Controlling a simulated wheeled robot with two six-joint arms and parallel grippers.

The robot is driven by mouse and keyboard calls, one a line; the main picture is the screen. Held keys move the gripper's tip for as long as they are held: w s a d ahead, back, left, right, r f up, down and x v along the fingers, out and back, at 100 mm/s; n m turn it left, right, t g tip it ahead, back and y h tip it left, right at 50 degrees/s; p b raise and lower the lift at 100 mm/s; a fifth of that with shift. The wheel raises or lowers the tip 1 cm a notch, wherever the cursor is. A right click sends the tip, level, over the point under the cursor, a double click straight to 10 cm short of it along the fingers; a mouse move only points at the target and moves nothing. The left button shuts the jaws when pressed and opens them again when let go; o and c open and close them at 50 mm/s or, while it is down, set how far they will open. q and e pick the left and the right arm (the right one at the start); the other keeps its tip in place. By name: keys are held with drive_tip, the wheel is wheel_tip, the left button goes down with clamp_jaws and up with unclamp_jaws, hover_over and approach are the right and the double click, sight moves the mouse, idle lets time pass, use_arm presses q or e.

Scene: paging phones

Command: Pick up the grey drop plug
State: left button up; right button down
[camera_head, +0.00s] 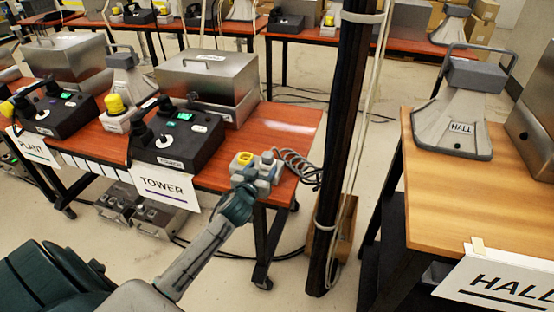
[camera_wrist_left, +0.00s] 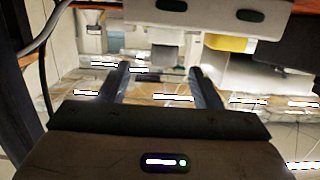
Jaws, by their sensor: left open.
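A small grey block (camera_head: 249,177) sits at the right front corner of the TOWER table, with a yellow plug (camera_head: 244,158) and a grey drop plug (camera_head: 267,157) on top. A coiled grey cord (camera_head: 298,165) runs beside it. My left gripper (camera_head: 240,193) is just in front of and below the block. In the left wrist view, my left gripper (camera_wrist_left: 158,84) has its two dark fingers apart with nothing held. A pale grey part (camera_wrist_left: 168,48) shows beyond the fingers, and a yellow part (camera_wrist_left: 228,43) lies to its right. Whether the fingers touch the block cannot be told. My right gripper is not in view.
A dark post (camera_head: 340,130) with cables stands right of the block. The TOWER console (camera_head: 178,144) and its sign (camera_head: 162,187) are to the left. A wooden table (camera_head: 480,195) with a HALL unit (camera_head: 455,115) stands at right.

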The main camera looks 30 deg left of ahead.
sight(269, 154)
use_arm(q)
drive_tip(key=x, duration=0.4)
drive_tip(key=shift+a+p, duration=0.15)
drive_tip(key=shift+p, duration=0.2)
drive_tip(key=p+x, duration=0.1)
drive_tip(key=x, duration=0.3)
drive_tip(key=shift+w+a+p, duration=0.3)
drive_tip(key=shift+w+p, duration=0.05)
drive_tip(key=shift+w, duration=0.2)
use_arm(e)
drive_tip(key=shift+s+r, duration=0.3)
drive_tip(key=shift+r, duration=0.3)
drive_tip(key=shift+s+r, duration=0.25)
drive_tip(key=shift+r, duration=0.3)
use_arm(q)
drive_tip(key=shift+c, duration=0.5)
drive_tip(key=c, duration=1)
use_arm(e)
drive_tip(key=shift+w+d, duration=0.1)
